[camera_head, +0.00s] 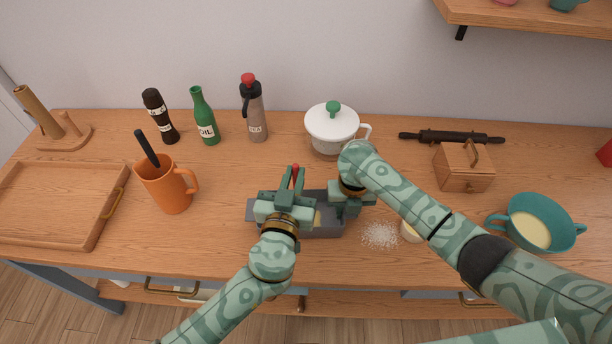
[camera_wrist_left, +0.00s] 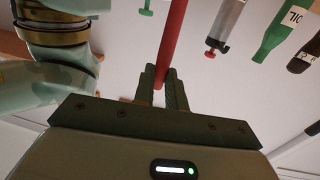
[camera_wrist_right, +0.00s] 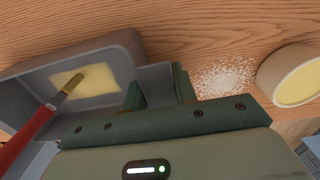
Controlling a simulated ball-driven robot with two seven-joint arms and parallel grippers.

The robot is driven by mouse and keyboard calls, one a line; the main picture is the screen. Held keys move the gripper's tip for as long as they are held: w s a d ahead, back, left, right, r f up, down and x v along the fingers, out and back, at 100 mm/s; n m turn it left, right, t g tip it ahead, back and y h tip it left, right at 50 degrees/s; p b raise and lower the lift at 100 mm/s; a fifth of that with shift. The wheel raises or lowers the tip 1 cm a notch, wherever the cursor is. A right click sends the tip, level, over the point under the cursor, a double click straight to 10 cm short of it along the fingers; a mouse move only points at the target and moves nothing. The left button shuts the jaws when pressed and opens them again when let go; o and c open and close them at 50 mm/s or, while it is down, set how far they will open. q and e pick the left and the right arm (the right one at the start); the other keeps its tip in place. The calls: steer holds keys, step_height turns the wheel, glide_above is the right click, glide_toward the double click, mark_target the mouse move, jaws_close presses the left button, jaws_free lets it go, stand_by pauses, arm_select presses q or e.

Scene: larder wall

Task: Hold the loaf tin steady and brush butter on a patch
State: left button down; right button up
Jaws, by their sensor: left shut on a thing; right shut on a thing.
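The grey loaf tin (camera_head: 325,230) stands on the counter in front of me. My right gripper (camera_wrist_right: 158,88) is shut on the tin's right end, seen in the right wrist view. My left gripper (camera_wrist_left: 163,82) is shut on the red handle of the brush (camera_wrist_left: 173,35), above the tin. In the right wrist view the brush (camera_wrist_right: 35,138) slants down into the tin, its bristle end over a yellow buttery patch (camera_wrist_right: 98,80) on the tin floor. I cannot tell if the bristles touch it. In the head view my grippers hide much of the tin.
A small cream pot (camera_wrist_right: 292,82) and spilled white grains (camera_head: 380,235) lie right of the tin. An orange mug (camera_head: 165,190) and wooden tray (camera_head: 100,225) are left. A white lidded pot (camera_head: 330,125) stands behind, a teal bowl (camera_head: 540,215) far right.

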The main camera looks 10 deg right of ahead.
arm_select(q)
steer(key=shift+a, duration=3)
step_height(320, 180, up, 8)
steer(key=shift+w, duration=0.2)
steer(key=shift+d, duration=0.1)
arm_select(e)
steer(key=o, duration=1.1)
steer(key=shift+o, duration=0.2)
step_height(320, 180, up, 12)
